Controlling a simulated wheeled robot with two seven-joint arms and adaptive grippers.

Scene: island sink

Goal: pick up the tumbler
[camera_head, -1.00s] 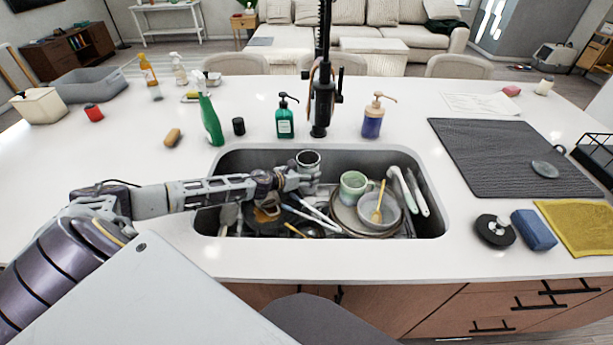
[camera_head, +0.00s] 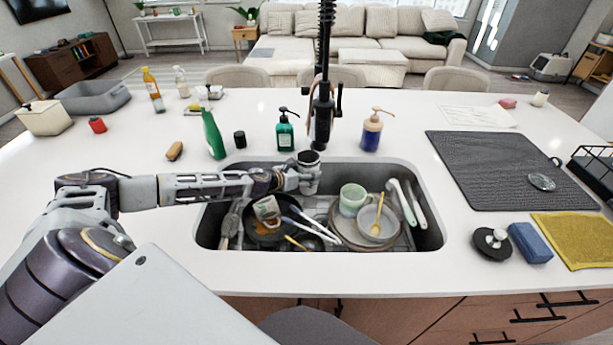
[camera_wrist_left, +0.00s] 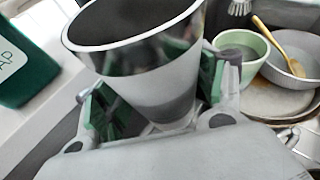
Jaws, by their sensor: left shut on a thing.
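The tumbler (camera_head: 310,172) is a grey metallic cup with a dark inside. My right gripper is not in view.
The sink (camera_head: 215,235) holds a pan (camera_head: 262,236), a green mug (camera_head: 353,199), stacked plates, a bowl (camera_head: 379,222) and several utensils. The black faucet (camera_head: 322,115) stands just behind the tumbler. A green soap bottle (camera_head: 285,135) and a blue one (camera_head: 371,133) flank it.

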